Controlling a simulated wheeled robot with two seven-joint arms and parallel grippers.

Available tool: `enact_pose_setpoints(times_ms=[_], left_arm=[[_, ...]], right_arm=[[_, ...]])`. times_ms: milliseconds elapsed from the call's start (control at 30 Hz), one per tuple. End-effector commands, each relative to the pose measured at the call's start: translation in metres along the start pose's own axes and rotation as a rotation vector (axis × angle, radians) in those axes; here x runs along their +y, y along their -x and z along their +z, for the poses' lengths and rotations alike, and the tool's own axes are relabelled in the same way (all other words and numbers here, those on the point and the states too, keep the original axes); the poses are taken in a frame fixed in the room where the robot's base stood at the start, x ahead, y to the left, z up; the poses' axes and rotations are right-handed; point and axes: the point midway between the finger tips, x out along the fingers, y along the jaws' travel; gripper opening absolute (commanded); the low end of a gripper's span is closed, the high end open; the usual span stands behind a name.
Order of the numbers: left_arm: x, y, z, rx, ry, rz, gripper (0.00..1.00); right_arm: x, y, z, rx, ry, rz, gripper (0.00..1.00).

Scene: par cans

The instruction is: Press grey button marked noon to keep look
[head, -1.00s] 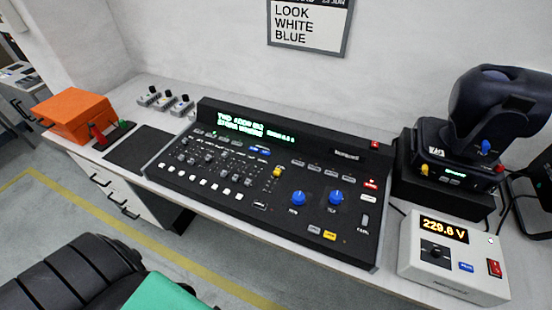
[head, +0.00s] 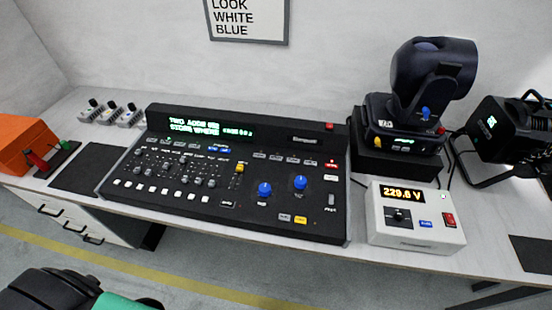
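A black lighting console (head: 215,218) lies on the white worktop in the head view. Its lit green display (head: 205,127) has text that is only partly legible. Grey buttons sit in a row right of the display, such as one grey button (head: 260,155), and another grey button (head: 284,217) sits beside a yellow button (head: 300,220). The labels are too small to read, so I cannot tell which one is marked noon. Two blue knobs (head: 264,190) and a row of white buttons (head: 150,187) are also on the console.
A white box reading 229.6 V (head: 430,236) stands right of the console. A moving-head light (head: 432,80) is behind it, and a black lamp (head: 500,130) is farther right. An orange box (head: 20,140) is far left.

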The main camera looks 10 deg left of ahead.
Motion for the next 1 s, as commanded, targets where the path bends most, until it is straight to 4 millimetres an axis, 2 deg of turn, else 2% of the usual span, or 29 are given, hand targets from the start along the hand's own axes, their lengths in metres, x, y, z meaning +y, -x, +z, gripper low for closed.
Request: enact_pose_setpoints(times_ms=[33,100,1000], left_arm=[[-0.0001,0.0000,0.0000,0.000,0.000,0.000,0.22],[-0.0001,0.0000,0.0000,0.000,0.000,0.000,0.00],[-0.0003,0.0000,0.0001,0.000,0.000,0.000,0.00]], right_arm=[[0.0001,0.0000,0.0000,0.000,0.000,0.000,0.00],[0.0001,0.0000,0.0000,0.000,0.000,0.000,0.00],[0.0001,0.0000,0.0002,0.000,0.000,0.000,0.00]])
